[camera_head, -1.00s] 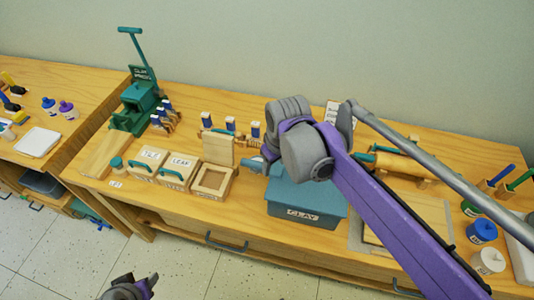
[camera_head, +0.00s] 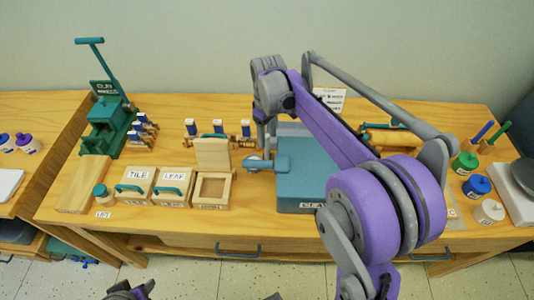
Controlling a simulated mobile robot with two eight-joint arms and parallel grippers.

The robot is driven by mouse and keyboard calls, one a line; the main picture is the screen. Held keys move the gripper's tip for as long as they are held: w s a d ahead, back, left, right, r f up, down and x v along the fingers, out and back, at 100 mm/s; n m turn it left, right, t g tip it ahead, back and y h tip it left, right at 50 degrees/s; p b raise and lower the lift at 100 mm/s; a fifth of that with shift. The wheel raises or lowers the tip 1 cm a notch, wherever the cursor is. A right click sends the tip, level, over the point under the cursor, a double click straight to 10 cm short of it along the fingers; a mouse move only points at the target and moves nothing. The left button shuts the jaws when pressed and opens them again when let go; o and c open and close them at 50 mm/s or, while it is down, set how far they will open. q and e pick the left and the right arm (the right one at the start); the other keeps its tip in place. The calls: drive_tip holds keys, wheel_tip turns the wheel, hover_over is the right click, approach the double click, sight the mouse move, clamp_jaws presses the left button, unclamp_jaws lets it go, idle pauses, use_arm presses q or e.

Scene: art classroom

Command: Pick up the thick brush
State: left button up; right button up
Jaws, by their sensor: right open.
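I cannot pick out the thick brush for certain. A blue-handled stick (camera_head: 483,131) and a green-handled stick (camera_head: 496,134) stand upright at the right end of the workbench (camera_head: 150,228); their tips are hidden. My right gripper (camera_head: 262,148) points down over the middle of the bench, left of the blue-grey clay bin (camera_head: 300,186). It is open; its fingers are small and partly hidden by my wrist. A grey and teal object (camera_head: 268,164) lies just below it. Part of my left gripper (camera_head: 130,291) shows at the bottom edge, cut off by the frame.
A green press (camera_head: 107,120) stands at the left. Boxes marked TILE (camera_head: 136,187) and LEAF (camera_head: 173,187) and an open wooden frame box (camera_head: 212,190) line the front. Green (camera_head: 465,163), blue (camera_head: 477,187) and white (camera_head: 489,212) jars stand at right. My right arm hides the bench's right-centre.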

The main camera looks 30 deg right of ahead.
sight(267, 159)
wheel_tip(267, 159, down, 7)
drive_tip(key=shift+a+r, duration=0.1)
idle(0.3)
clamp_jaws()
